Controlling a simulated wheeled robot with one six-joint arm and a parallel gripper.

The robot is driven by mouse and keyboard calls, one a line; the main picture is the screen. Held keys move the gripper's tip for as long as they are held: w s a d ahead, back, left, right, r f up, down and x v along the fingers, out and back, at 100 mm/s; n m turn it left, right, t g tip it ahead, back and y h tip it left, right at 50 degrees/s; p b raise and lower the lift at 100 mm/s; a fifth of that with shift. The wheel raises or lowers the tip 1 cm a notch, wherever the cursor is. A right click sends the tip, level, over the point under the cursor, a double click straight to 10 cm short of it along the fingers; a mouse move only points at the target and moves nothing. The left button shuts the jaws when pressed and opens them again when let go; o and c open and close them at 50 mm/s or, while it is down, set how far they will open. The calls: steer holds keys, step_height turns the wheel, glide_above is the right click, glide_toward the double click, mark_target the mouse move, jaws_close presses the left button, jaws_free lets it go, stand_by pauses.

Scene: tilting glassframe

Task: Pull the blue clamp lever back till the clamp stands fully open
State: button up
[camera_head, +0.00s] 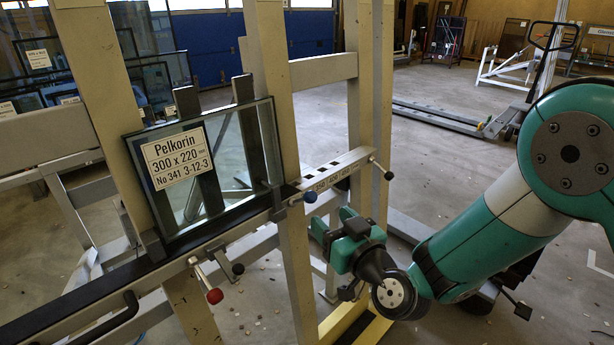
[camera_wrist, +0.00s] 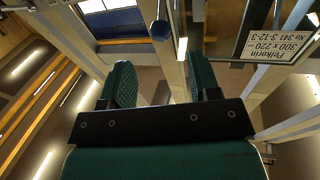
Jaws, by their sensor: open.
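The blue knob of the clamp lever (camera_head: 310,196) sticks out to the right of the dark clamp (camera_head: 279,206) at the lower right corner of the framed glass pane (camera_head: 207,166). How far the clamp is open I cannot tell. My gripper (camera_head: 333,221) is open and empty, just below and right of the blue knob, apart from it. In the wrist view the green fingers (camera_wrist: 163,80) stand wide apart. The dark blue knob (camera_wrist: 160,30) shows beyond their tips, roughly in line with the gap.
A red-knobbed lever (camera_head: 214,296) and a black knob (camera_head: 238,268) sit lower left on the rail. A black-knobbed lever (camera_head: 388,175) is at the scale's right end. Beige posts (camera_head: 272,60) stand close behind the clamp. Open floor (camera_head: 440,180) lies to the right.

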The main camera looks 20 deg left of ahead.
mark_target(306, 195)
steer(key=p+x, duration=0.4)
steer(key=x, duration=0.6)
steer(key=shift+w+a+p, duration=0.25)
steer(key=shift+p, duration=0.05)
steer(key=shift+c, duration=0.2)
jaws_close()
